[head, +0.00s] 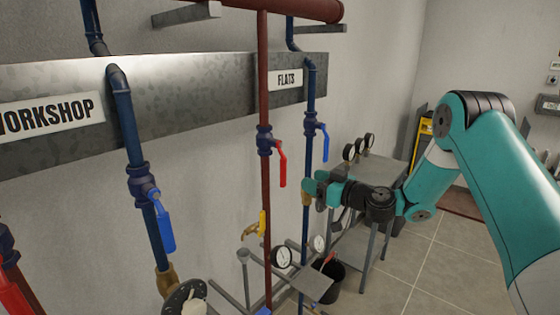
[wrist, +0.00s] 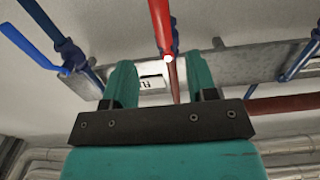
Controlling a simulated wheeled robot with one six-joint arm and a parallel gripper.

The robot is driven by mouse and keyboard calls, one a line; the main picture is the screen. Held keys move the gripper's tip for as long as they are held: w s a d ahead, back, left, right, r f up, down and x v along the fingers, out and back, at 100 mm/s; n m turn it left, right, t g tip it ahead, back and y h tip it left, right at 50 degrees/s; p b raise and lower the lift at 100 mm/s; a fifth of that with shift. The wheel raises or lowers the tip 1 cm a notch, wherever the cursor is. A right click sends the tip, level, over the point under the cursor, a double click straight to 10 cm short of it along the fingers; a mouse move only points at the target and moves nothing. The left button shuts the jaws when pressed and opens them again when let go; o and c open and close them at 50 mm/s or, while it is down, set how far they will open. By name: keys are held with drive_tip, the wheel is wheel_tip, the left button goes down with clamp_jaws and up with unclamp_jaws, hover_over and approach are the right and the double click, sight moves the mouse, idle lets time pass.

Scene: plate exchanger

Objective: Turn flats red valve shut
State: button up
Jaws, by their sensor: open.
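The flats red valve has a blue body (head: 264,138) on the dark red pipe, left of the FLATS sign (head: 286,79). Its red lever (head: 283,168) hangs down, roughly parallel to the pipe. In the wrist view the red lever (wrist: 161,25) comes in from the top, and its tip lies beyond and between my fingertips in the picture. My gripper (head: 309,190) is open and empty, a little right of and below the lever's lower end. In the wrist view my gripper's two teal fingers (wrist: 161,82) stand apart with nothing held.
A blue lever (head: 325,146) on the blue pipe is close above my gripper. The workshop blue lever (head: 166,229) is at left. A grey table (head: 375,172) stands behind. Floor at right is clear.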

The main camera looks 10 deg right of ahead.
sight(286, 171)
drive_tip(key=p+x, duration=0.5)
drive_tip(key=x, duration=0.8)
